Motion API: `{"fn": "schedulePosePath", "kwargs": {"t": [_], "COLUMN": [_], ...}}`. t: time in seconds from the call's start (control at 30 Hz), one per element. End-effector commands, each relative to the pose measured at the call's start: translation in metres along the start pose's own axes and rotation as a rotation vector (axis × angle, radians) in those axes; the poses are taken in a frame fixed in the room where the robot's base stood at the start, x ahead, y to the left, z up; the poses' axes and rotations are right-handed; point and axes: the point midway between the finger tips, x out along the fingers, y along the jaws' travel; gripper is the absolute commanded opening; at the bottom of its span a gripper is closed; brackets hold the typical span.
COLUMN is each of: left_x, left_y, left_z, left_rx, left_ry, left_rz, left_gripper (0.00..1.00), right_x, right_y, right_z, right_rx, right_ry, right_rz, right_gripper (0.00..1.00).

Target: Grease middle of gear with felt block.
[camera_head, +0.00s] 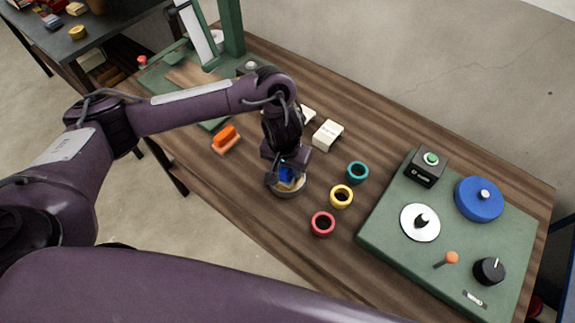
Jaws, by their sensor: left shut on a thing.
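My left gripper (286,177) points down over a shallow round dish (287,194) near the middle of the wooden table. It is shut on a small blue piece (288,174), mostly hidden by the fingers; I cannot tell for sure that it is the felt block. The dish holds something pale yellow-brown, and the blue piece is in or just above it. No toothed gear can be made out clearly. A blue disc (479,199) and a white disc with a black centre (420,223) sit on the green panel at right. My right gripper is not in view.
Teal (357,172), yellow (341,197) and red (322,224) rings stand right of the dish. White boxes (327,136) and an orange block (226,139) lie behind it. The green panel (385,243) carries a black button box (426,167), an orange-tipped lever (452,257) and a black knob (489,270).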

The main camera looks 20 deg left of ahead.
Motion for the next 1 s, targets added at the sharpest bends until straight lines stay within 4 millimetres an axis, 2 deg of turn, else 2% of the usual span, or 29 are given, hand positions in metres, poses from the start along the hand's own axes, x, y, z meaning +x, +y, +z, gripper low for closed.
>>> {"fn": "schedulePosePath", "kwargs": {"t": [1.0], "left_x": [0.002], "left_y": [0.0], "left_z": [0.0017], "left_rx": [0.001], "left_ry": [-0.004], "left_rz": [-0.001], "left_gripper": [0.27], "right_x": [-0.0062], "right_y": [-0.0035], "right_z": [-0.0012], "right_rx": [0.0], "right_ry": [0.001], "right_rz": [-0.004], "right_gripper": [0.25]}}
